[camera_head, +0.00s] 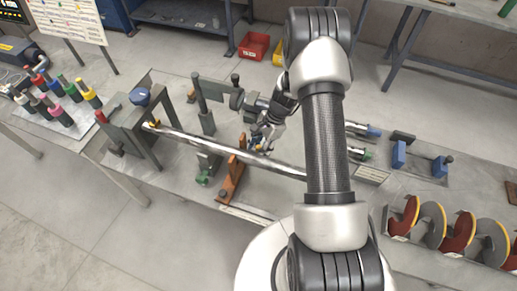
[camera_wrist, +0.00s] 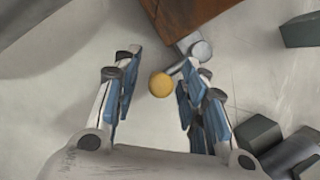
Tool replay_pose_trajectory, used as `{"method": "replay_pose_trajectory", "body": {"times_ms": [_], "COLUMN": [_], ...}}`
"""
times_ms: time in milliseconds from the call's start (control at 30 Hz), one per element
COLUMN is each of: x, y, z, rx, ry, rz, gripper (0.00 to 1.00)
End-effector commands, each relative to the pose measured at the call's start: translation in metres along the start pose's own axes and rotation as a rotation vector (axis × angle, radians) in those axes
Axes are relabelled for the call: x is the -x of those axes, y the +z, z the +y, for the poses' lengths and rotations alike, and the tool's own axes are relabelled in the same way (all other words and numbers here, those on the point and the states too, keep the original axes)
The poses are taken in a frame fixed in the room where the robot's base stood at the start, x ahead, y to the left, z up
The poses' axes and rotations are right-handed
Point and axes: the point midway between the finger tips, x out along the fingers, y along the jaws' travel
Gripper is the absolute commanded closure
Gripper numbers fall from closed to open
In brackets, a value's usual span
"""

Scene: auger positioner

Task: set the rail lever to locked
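A lever with a yellow ball knob (camera_wrist: 160,85) shows in the wrist view. Its short grey arm runs up to a round metal pivot (camera_wrist: 202,50) beside an orange-brown block (camera_wrist: 185,12). My gripper (camera_wrist: 162,62) is open, with one blue-padded finger on each side of the knob. The right finger looks close to the knob and overlaps part of the lever arm; I cannot tell whether they touch. In the head view my gripper (camera_head: 266,134) is just behind the long steel shaft (camera_head: 220,149), near the orange-brown support (camera_head: 232,182). Any lock marking is not readable.
A grey end block (camera_head: 130,130) with a blue knob (camera_head: 140,96) holds the shaft's left end. A grey upright post (camera_head: 203,105) stands left of my gripper. Dark blocks (camera_wrist: 258,133) sit beside my right finger.

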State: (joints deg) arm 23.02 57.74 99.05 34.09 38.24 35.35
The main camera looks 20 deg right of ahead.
Motion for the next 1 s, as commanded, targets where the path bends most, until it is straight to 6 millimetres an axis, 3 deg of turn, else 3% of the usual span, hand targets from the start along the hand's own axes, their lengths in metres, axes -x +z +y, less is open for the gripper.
{"method": "replay_pose_trajectory", "body": {"times_ms": [233,833,1000], "x": [-0.0005,-0.0002,-0.0002], "y": [0.0001,-0.0001,-0.0001], "z": [-0.0002,-0.0002,-0.0002], "rx": [0.0,-0.001,-0.001], "ry": [-0.001,-0.001,-0.001], "rz": [0.0,0.0,0.0], "gripper": [0.61,1.0,1.0]}}
